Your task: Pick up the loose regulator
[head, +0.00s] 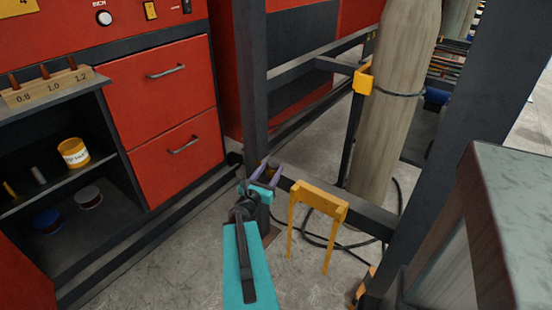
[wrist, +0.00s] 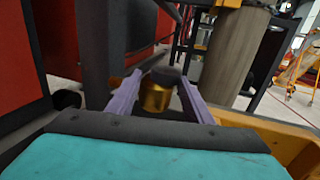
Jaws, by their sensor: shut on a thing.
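The loose regulator shows in the wrist view as a brass cylinder (wrist: 156,98) with a dark upper part. It sits between the two purple fingers of my gripper (wrist: 160,88). My gripper is shut on it. In the head view my gripper (head: 264,175) is at the lower middle, beside a dark frame post and left of a yellow stand. There the regulator is mostly hidden by the fingers. I cannot tell from these views whether it touches anything below.
The yellow stand (head: 318,202) is close right of my gripper. A tall grey gas cylinder (head: 392,105) stands behind it in a dark frame, with a black hose on the floor. Red drawers (head: 165,120) and a dark shelf are at left. A grey-topped box (head: 515,200) is at right.

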